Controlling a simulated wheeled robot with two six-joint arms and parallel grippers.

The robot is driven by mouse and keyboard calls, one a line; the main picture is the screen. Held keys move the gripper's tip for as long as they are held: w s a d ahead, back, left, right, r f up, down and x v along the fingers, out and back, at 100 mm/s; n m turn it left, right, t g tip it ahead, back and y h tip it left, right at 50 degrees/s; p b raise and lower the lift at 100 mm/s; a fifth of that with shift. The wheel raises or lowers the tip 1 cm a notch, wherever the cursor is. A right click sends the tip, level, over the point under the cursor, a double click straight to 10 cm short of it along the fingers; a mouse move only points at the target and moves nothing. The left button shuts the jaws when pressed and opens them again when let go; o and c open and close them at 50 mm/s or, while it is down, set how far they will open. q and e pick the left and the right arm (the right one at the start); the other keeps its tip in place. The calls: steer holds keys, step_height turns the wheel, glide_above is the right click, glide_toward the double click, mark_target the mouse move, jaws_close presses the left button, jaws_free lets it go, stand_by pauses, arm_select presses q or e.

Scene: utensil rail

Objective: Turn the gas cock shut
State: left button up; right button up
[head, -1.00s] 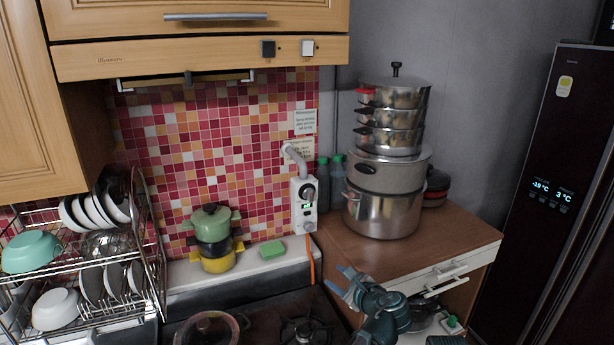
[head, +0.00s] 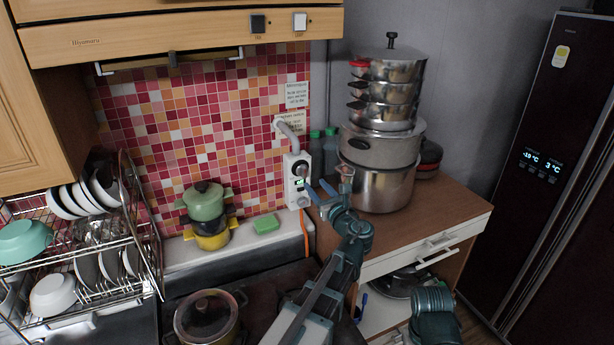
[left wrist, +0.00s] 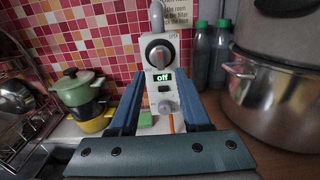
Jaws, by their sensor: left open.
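The gas cock unit is a white wall box (head: 290,171) under a grey pipe, with a black and silver round knob (left wrist: 160,54). Below the knob a small green display (left wrist: 163,77) reads "off". Lower on the box is a grey round fitting (left wrist: 168,105), with an orange hose below it. My left gripper (head: 319,190) is open and empty, close to the box's lower right side in the head view. In the left wrist view its two blue fingers (left wrist: 160,100) stand apart, left and right of the lower box. I cannot tell whether they touch it.
A tall stack of pots (head: 378,185) stands close right of the box, with green-capped bottles (head: 330,145) behind. Stacked green and yellow pots (head: 207,207) and a green sponge (head: 265,224) sit on the ledge left. A lidded pan (head: 207,318) is on the stove.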

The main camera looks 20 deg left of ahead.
mark_target(305, 173)
arm_select(q)
steer(key=x, duration=0.7)
steer(key=shift+a, duration=0.1)
jaws_close()
